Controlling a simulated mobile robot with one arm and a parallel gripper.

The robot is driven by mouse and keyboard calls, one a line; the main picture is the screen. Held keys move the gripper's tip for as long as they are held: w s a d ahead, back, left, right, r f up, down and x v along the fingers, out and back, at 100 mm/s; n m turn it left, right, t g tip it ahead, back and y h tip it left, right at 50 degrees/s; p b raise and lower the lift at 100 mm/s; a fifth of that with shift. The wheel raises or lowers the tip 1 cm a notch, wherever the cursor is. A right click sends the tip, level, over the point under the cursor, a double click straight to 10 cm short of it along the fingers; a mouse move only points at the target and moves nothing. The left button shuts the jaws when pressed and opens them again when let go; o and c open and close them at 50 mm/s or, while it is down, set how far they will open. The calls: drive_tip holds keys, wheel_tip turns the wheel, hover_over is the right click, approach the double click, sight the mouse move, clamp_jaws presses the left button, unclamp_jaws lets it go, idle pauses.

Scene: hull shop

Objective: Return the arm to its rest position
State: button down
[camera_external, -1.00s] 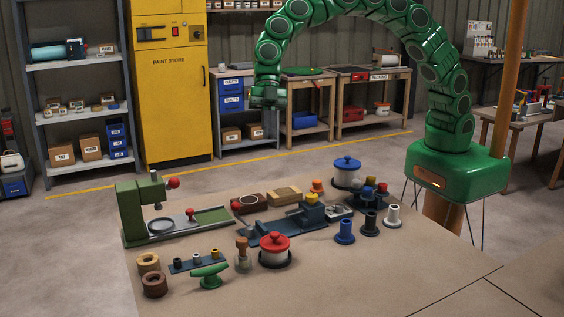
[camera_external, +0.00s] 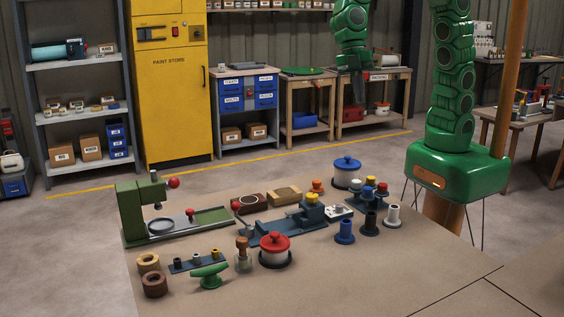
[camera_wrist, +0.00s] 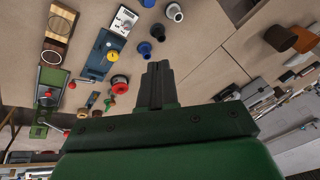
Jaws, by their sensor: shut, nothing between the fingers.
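My green arm rises from its base at the right of the external view and leaves the top of the picture. My gripper (camera_external: 355,84) hangs from the top, high above the table's far side. In the wrist view my gripper (camera_wrist: 158,68) shows two dark fingers closed together with nothing between them. It is well clear of the objects on the table (camera_external: 330,285).
The table holds a green press (camera_external: 135,215), a red-lidded pot (camera_external: 275,250), a blue-lidded pot (camera_external: 347,173), a blue spool (camera_external: 345,232) and a white spool (camera_external: 393,216). A yellow cabinet (camera_external: 172,95) and workbenches stand behind. The table's front right is bare.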

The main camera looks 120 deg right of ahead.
drive_tip(key=s+d+m+h, duration=0.1)
drive_tip(key=s+d+m, duration=0.1)
drive_tip(key=s, duration=0.8)
drive_tip(key=s+d+f+m+g+h, duration=0.1)
drive_tip(key=s+m, duration=0.3)
drive_tip(key=s, duration=0.6)
drive_tip(key=s+d+f+m+h, duration=0.1)
drive_tip(key=s+d+m, duration=0.2)
drive_tip(key=s, duration=0.7)
drive_tip(key=shift+f+m+g+h, duration=0.2)
drive_tip(key=shift+m+g+h, duration=0.2)
